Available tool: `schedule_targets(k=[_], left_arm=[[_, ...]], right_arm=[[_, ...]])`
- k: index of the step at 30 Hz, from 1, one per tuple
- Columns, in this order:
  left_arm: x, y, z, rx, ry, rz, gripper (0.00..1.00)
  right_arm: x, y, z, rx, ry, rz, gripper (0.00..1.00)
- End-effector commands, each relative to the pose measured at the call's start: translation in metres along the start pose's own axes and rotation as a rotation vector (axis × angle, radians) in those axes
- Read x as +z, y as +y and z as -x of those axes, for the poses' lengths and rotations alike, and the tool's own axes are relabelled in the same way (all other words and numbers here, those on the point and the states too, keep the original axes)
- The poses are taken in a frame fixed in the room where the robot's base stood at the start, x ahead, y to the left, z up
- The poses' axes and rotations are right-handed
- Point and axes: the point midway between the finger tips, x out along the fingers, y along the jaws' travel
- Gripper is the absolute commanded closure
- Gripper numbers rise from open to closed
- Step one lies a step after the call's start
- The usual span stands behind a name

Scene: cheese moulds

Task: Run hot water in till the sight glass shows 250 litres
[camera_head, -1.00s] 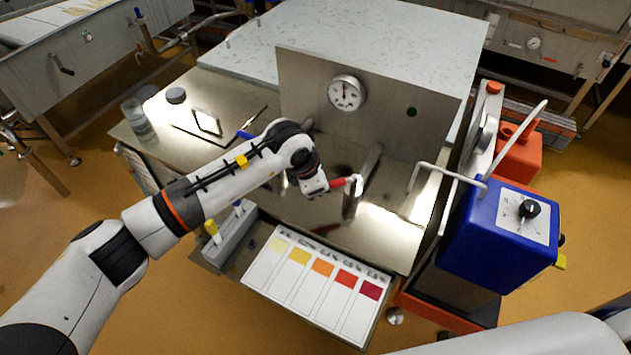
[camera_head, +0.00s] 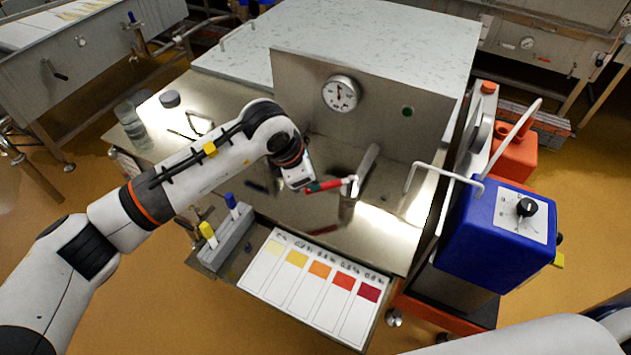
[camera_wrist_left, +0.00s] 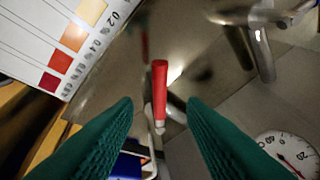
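A red valve handle (camera_head: 332,184) on a pale metal fitting sticks out to the left beside an upright metal piece on the steel top. My left gripper (camera_head: 310,188) is at its free end. In the left wrist view, its two green fingers (camera_wrist_left: 160,110) are apart, with the red handle (camera_wrist_left: 160,80) in line with the gap and no finger visibly closed on it. A round dial (camera_head: 340,93) is on the steel panel behind, partly visible in the left wrist view (camera_wrist_left: 291,155). I cannot pick out the sight glass or any running water. My right gripper is out of view.
A colour chart (camera_head: 313,290) lies at the front edge, beside a grey rack (camera_head: 226,238) with yellow and blue items. A blue box with a black knob (camera_head: 490,225) and bent white tubes stands right. Glass jars (camera_head: 130,118) stand at the back left.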

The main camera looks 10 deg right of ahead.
Motion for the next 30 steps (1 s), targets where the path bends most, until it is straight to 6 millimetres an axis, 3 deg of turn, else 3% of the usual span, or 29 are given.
schedule_targets(k=[6, 10, 30], left_arm=[[0.001, -0.001, 0.042, -0.003, 0.0, 0.0, 0.62], [0.001, 0.0, 0.056, -0.001, 0.0, 0.0, 0.62], [0.0, 0.0, 0.063, 0.001, -0.001, 0.001, 0.62]], right_arm=[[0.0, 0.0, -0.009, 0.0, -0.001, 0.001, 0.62], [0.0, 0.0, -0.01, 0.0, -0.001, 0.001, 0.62], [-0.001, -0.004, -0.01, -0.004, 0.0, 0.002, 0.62]])
